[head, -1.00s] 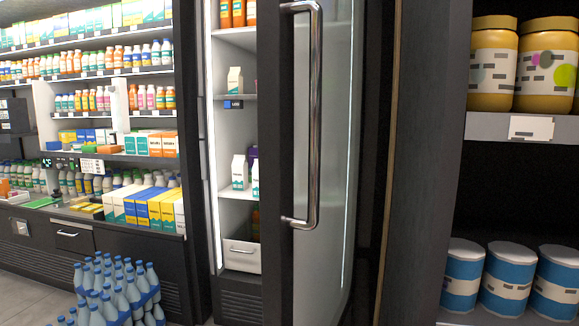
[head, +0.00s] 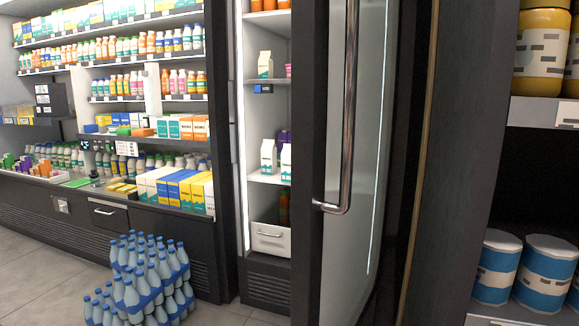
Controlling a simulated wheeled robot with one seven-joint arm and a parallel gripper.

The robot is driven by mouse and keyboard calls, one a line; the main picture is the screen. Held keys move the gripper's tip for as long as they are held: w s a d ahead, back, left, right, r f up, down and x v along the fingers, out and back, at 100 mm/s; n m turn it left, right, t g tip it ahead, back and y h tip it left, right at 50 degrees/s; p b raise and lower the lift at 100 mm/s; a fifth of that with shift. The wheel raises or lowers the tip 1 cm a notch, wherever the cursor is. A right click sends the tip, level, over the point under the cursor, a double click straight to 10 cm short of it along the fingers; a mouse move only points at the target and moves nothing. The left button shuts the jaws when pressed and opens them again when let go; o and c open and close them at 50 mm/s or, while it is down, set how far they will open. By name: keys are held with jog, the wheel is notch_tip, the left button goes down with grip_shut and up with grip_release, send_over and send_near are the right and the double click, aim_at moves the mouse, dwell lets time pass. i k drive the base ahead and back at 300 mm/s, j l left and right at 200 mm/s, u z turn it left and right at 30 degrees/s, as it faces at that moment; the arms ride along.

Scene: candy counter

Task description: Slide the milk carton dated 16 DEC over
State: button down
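White milk cartons stand in the tall cooler in the middle of the head view. One carton (head: 265,64) with a green band is on the upper shelf. Two more, a left one (head: 268,155) and a right one (head: 286,161), are on the shelf below, with purple items behind. The dates are too small to read, so I cannot tell which is 16 DEC. The cooler's glass door (head: 345,240) stands open, with a long metal handle (head: 349,110). My gripper is not in view.
A pile of blue-capped bottles (head: 143,285) stands on the floor in front of the left shelves. Shelves with yellow jars (head: 540,55) and blue tins (head: 497,265) are at right. Tiled floor (head: 40,285) is clear at left.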

aim_at(286, 152)
jog(key=i+j+u, duration=0.6)
jog(key=i+u, duration=0.15)
jog(key=i+j+u, duration=0.1)
jog(key=i+u, duration=0.25)
jog(key=i, duration=0.2)
